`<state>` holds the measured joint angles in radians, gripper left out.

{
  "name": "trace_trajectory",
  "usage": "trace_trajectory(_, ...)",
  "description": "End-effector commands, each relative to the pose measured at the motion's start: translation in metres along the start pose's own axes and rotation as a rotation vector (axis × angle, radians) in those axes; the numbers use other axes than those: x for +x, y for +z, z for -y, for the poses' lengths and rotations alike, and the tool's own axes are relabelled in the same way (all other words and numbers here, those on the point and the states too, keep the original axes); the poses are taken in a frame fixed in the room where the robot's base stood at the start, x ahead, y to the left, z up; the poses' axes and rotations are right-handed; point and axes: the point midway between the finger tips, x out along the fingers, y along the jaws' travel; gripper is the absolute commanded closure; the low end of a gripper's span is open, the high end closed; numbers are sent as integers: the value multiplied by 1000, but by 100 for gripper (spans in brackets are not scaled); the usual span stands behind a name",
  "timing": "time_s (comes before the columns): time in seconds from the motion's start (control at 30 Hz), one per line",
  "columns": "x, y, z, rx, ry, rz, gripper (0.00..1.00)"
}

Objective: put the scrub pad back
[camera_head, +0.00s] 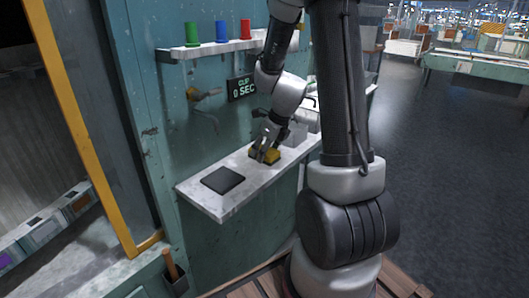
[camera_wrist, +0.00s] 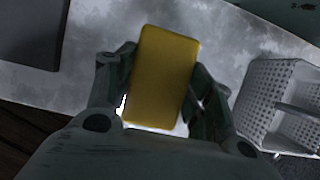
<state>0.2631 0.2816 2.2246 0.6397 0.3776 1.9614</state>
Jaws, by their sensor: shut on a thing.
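The scrub pad is a yellow block (camera_wrist: 163,75), also seen on the shelf side of the head view (camera_head: 265,155). My gripper (camera_wrist: 162,88) is shut on it, with one finger along each long side. In the head view my gripper (camera_head: 266,150) points down at the pale shelf (camera_head: 222,208), with the pad at or just above its surface. I cannot tell whether the pad touches the shelf. A flat black square pad (camera_head: 222,180) lies on the shelf to the left; its edge also shows in the wrist view (camera_wrist: 32,30).
A perforated grey metal basket (camera_wrist: 275,95) stands on the shelf to the right of my gripper. Above, a small wall shelf (camera_head: 212,48) holds green, blue and red cups.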

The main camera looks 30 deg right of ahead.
Motion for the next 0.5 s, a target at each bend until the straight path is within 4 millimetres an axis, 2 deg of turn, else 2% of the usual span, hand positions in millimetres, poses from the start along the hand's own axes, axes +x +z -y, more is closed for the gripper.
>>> trace_trajectory(0.1,6,-3,0,0,-1,0,77)
trace_trajectory(0.4,8,-3,0,1,-1,0,77)
trace_trajectory(0.43,9,-4,0,1,0,0,45)
trace_trajectory(0.5,8,-3,0,1,-1,1,32)
